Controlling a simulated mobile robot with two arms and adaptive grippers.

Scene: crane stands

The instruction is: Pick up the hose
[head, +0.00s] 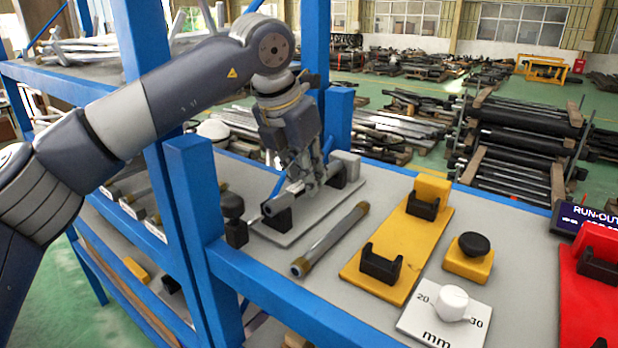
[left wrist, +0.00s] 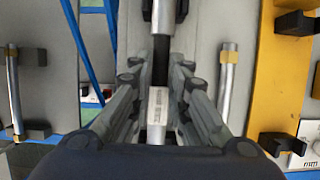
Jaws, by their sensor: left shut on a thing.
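A grey tube with brass-coloured ends, which looks like the hose (head: 330,240), lies on the bench between a pale plate and a yellow plate. In the left wrist view it lies to the right of my fingers (left wrist: 228,85). My left gripper (head: 302,185) reaches down over the pale plate (head: 258,221). It is shut on a grey and black rod (left wrist: 158,103), which lies along the line between its fingers. The rod's grey end (head: 272,206) shows by a black cradle. I cannot tell whether the rod is clear of its cradles. My right gripper is not in view.
The yellow plate (head: 385,255) has two black cradles. Beside it are a black knob on a yellow base (head: 470,258), a white dial (head: 452,302) and a red stand (head: 590,285). Blue frame posts (head: 190,200) stand close to my left arm.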

